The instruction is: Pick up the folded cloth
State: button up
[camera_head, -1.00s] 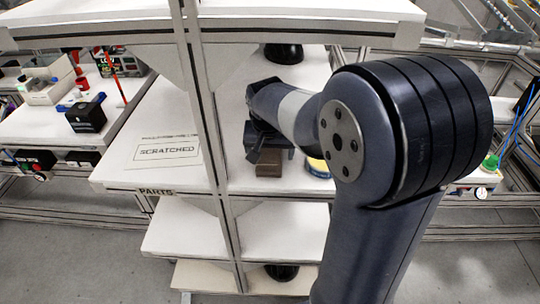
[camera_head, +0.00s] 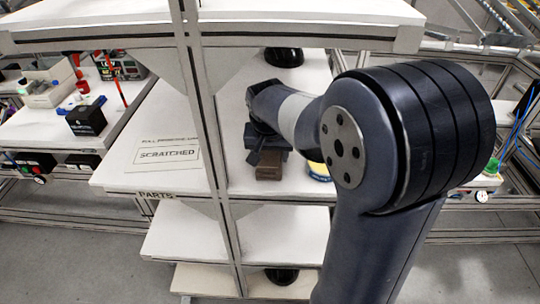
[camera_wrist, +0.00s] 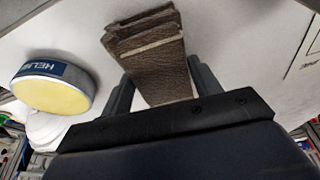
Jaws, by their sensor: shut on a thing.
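The folded cloth (camera_wrist: 150,60) is brown and textured, with stacked layers and a pale strip showing at its end in the wrist view. It also shows in the head view as a small brown block (camera_head: 269,172) over the middle shelf. My gripper (camera_wrist: 162,88) has one finger on each side of the cloth and is shut on it. In the head view my gripper (camera_head: 264,150) is dark and sits just behind the cloth, partly hidden by my arm. I cannot tell whether the cloth touches the shelf.
A round tin with a yellow top (camera_wrist: 52,94) and blue label stands left of the cloth in the wrist view. The white shelf (camera_head: 130,180) has a "SCRATCHED" marking (camera_head: 167,155) at left. A rack post (camera_head: 203,120) and upper shelf (camera_head: 100,25) stand close by.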

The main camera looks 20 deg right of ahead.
aim_at(270, 152)
notch_tip(270, 152, up, 3)
jog(key=shift+r, duration=0.15)
jog(key=s+a+b, duration=0.1)
jog(key=s+a, duration=0.1)
jog(key=s, duration=0.6)
jog(key=s+a+b, duration=0.2)
jog(key=s+a, duration=0.1)
jog(key=s, duration=0.6)
jog(key=shift+a, duration=0.3)
jog(key=o, duration=0.5)
jog(key=c, duration=0.4)
jog(key=shift+s, duration=0.1)
